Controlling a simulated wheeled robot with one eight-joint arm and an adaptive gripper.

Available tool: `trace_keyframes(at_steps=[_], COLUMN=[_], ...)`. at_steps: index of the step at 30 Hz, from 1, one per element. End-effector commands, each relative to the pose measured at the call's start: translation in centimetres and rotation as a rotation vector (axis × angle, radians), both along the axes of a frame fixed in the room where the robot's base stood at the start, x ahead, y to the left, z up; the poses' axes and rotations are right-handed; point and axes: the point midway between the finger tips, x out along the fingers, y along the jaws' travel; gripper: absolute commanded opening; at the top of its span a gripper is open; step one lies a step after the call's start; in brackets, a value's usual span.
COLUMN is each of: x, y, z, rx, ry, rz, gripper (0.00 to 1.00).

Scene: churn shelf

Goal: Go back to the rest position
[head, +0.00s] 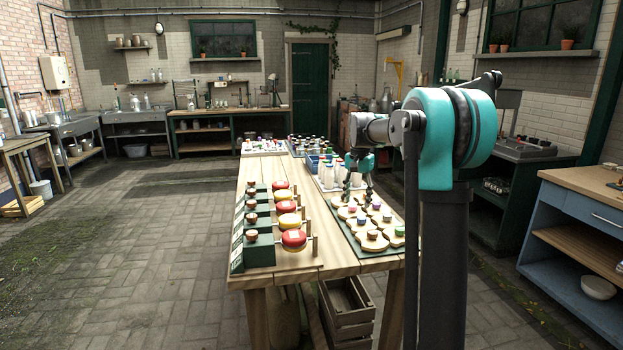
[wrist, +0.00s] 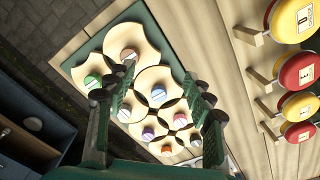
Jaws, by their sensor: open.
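My gripper (head: 357,185) hangs over the right side of the wooden table (head: 318,265) in the head view, above a board of pale scalloped pieces (head: 372,244) with coloured caps. In the wrist view my gripper (wrist: 165,88) shows its two green fingers spread apart, with nothing held between them. Beneath the fingers lie the pale board pieces (wrist: 133,40) with several round caps, such as a green cap (wrist: 92,82) and a brown-topped cap (wrist: 128,54). I cannot tell the exact height of the fingers above the caps.
Red and yellow round pieces (head: 294,238) with dark green blocks (head: 259,251) line the table's left side. A blue cabinet (head: 570,215) stands right. The paved floor at left is clear.

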Motion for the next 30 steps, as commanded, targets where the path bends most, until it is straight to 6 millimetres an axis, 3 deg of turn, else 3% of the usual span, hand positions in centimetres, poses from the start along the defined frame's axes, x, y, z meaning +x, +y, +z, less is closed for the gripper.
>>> trace_keyframes(at_steps=[8,17,20,30], x=[-2.5,-8.0,-11.1,-25.9], y=[-0.5,-1.4,-1.8,-3.3], z=[-1.2,-4.0,-5.7,-14.3], rx=[0.001,-0.003,-0.009,-0.057], ry=[-0.031,-0.093,-0.126,-0.265], rz=[0.049,0.148,0.201,0.430], gripper=[0.53,0.53,0.53,0.53])
